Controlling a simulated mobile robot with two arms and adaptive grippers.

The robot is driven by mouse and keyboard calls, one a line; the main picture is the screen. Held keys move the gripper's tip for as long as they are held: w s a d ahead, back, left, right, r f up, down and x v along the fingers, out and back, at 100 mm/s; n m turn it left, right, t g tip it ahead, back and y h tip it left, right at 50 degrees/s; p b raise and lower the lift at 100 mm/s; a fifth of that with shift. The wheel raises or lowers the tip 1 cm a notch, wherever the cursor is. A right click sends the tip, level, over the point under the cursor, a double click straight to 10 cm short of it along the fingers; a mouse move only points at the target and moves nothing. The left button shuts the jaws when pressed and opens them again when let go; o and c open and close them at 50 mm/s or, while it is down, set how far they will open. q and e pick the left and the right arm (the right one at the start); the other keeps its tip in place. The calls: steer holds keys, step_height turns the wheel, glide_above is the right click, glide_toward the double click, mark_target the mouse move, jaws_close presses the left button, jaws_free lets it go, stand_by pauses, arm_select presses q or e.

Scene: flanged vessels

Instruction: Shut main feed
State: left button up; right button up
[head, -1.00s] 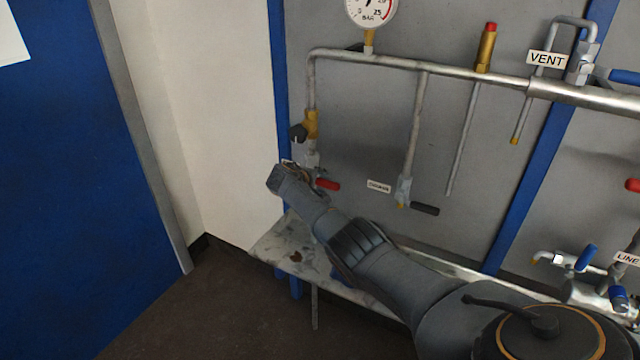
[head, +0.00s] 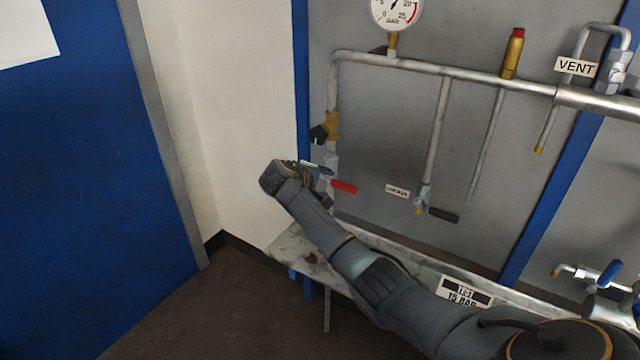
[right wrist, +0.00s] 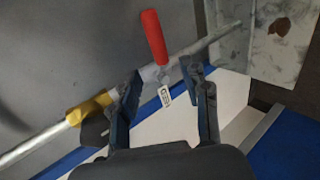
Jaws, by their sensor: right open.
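The red lever handle (head: 344,187) is on a valve low on the left vertical pipe in the head view. In the right wrist view the same red handle (right wrist: 154,38) sticks out crosswise to its pipe, past the fingertips. My right gripper (right wrist: 162,76) is open. Its fingers appear on either side of the valve and tag in that view, with no grip on the handle. In the head view my right gripper (head: 318,180) is beside the valve, partly hidden by my wrist. My left gripper is out of view.
A yellow fitting with a black knob (head: 320,133) sits above the valve. The drain valve with a black lever (head: 443,215) is to the right. A ledge (head: 285,248) runs below. A blue door (head: 90,180) stands at left.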

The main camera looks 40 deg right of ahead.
steer(key=shift+v, duration=1.05)
